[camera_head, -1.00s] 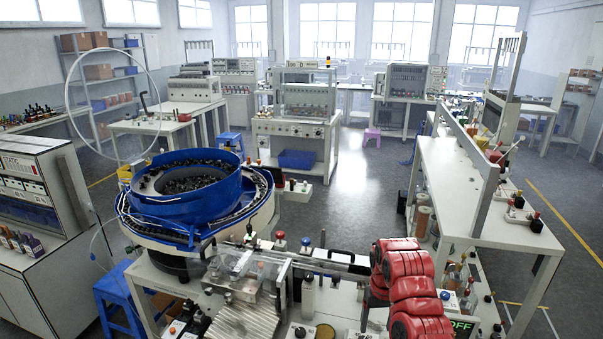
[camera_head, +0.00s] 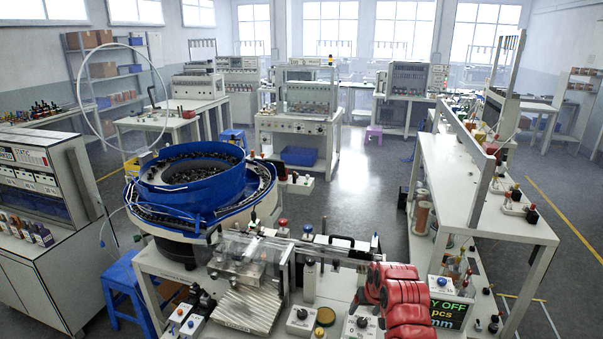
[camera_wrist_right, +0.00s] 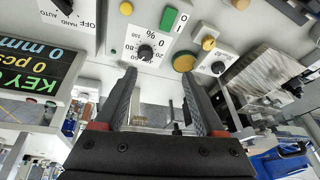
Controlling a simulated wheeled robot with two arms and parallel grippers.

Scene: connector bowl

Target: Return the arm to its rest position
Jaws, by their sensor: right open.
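My right arm (camera_head: 402,300), with red links, comes in at the bottom right of the head view, over the near bench. My right gripper shows clearly in the wrist view (camera_wrist_right: 157,85); its two dark fingers are apart, with nothing held between them. Beyond the fingers lies the bench with its control boxes. In the head view I cannot make out the fingertips. My left arm and left gripper are in neither current view.
A blue bowl feeder (camera_head: 185,215) stands left of the arm. A display (camera_head: 449,312) is close to its right. A knob box (camera_head: 300,318) and a green button (camera_wrist_right: 176,18) are on the bench. A white shelf table (camera_head: 470,215) stands at right.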

